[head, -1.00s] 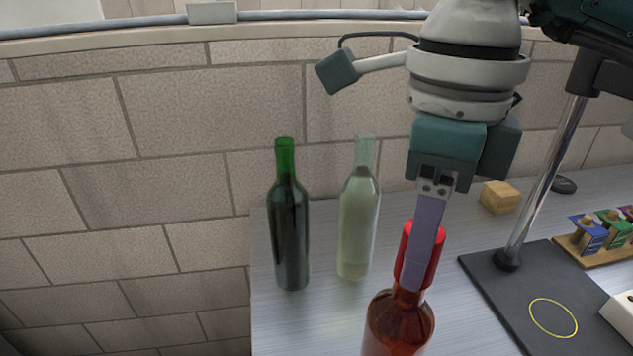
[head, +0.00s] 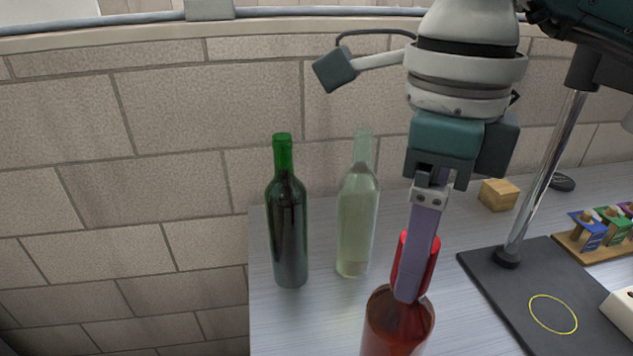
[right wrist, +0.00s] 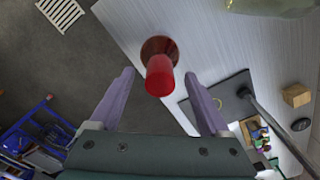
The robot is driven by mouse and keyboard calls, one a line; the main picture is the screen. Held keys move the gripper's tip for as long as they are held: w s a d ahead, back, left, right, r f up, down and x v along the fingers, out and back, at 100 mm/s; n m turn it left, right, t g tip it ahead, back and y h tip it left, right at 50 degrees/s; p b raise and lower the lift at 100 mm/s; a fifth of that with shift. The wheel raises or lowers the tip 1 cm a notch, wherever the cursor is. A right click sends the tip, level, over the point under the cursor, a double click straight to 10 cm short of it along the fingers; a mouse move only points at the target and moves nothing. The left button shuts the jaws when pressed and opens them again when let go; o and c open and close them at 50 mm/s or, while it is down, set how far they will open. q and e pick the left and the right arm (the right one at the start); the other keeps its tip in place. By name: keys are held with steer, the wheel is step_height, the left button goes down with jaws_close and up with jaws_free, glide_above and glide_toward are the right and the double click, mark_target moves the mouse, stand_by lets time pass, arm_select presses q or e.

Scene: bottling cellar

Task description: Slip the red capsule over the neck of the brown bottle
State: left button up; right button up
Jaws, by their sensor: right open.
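The brown bottle (head: 396,325) stands upright at the front of the bench in the head view, its lower part cut off by the frame edge. The red capsule (head: 432,266) sits over its neck, partly hidden behind a finger of my right gripper (head: 411,285). My left gripper is not in view.
A green bottle (head: 287,230) and a clear bottle (head: 357,220) stand left of the brown one. To the right are a black stand base (head: 515,290) with a metal post, a wooden block (head: 499,194) and a rack of small coloured boxes (head: 585,246).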

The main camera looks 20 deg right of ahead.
step_height(320, 180, up, 10)
steer(key=shift+b, duration=0.3)
stand_by(0.5)
